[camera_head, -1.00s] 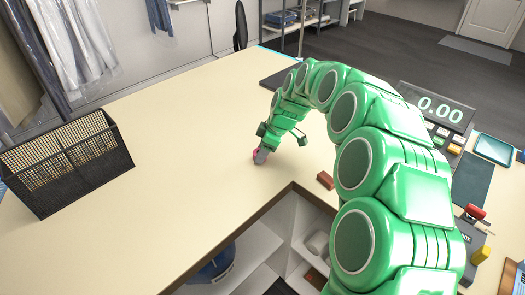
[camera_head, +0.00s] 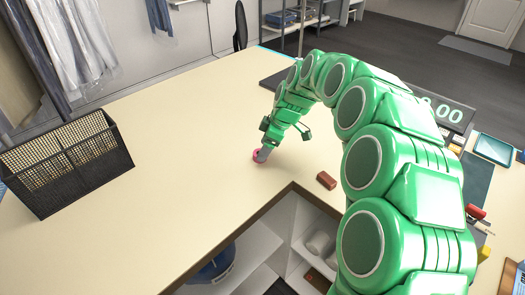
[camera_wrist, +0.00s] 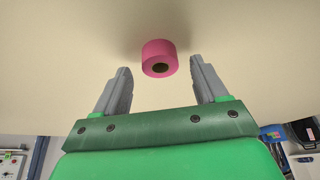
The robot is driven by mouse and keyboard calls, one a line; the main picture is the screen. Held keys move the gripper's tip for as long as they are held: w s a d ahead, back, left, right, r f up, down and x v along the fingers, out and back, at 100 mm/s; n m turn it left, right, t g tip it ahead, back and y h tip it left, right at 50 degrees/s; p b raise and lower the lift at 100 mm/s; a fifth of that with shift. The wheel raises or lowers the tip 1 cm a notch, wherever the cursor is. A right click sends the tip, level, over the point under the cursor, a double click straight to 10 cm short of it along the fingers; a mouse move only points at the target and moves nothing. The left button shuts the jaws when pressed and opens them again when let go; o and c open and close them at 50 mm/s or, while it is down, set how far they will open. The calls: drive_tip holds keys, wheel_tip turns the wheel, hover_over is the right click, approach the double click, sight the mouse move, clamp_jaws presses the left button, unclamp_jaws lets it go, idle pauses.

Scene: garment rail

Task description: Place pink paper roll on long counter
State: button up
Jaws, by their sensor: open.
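The pink paper roll (camera_wrist: 157,51) rests on the cream long counter (camera_head: 180,130), near the counter's inner corner. In the head view the pink paper roll (camera_head: 256,159) is partly hidden behind my fingers. My gripper (camera_head: 264,153) is low over the counter beside the roll. In the wrist view my gripper (camera_wrist: 162,82) is open, with its two grey fingers apart and the roll just beyond the tips, between their lines. The roll's dark core hole faces the camera. Nothing is held between the fingers.
A black mesh basket (camera_head: 68,165) stands at the left. A small red-brown block (camera_head: 326,180) lies right of the roll by the counter's cut-out edge. The counter's middle is clear.

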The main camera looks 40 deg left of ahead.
drive_tip(key=v, duration=0.9)
drive_tip(key=shift+d+r, duration=0.15)
drive_tip(key=shift+r, duration=0.1)
drive_tip(key=shift+w, duration=0.15)
